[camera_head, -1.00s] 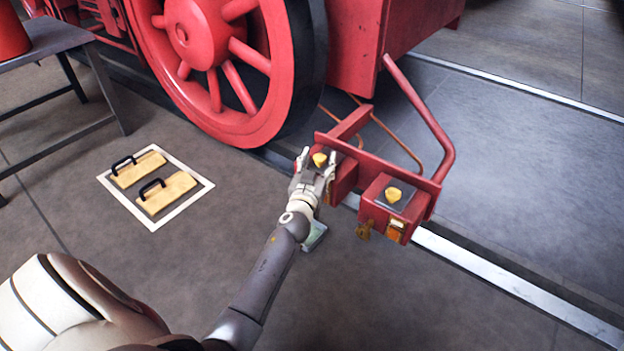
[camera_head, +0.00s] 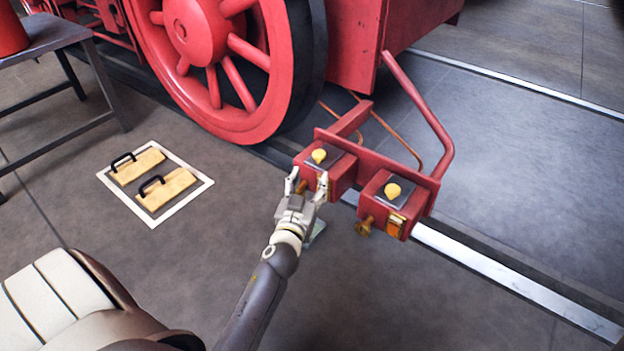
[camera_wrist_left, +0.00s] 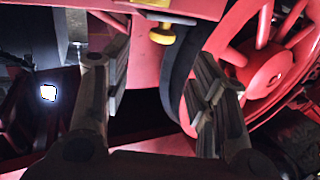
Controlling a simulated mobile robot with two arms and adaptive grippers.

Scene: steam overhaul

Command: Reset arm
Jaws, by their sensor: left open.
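My left gripper (camera_head: 307,193) is open and empty in the head view. It is just in front of the left red box (camera_head: 338,180) on the red frame, below that box's yellow knob (camera_head: 319,156). In the left wrist view the two fingers (camera_wrist_left: 160,85) are spread wide with nothing between them. A yellow knob (camera_wrist_left: 162,34) shows beyond the fingertips, apart from them. My right gripper is not in view.
A second red box (camera_head: 378,208) with a yellow knob stands to the right. A big red wheel (camera_head: 215,50) stands behind. Two yellow blocks with black handles (camera_head: 168,188) lie inside a white floor square at left. A dark table (camera_head: 45,40) is far left. The front floor is clear.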

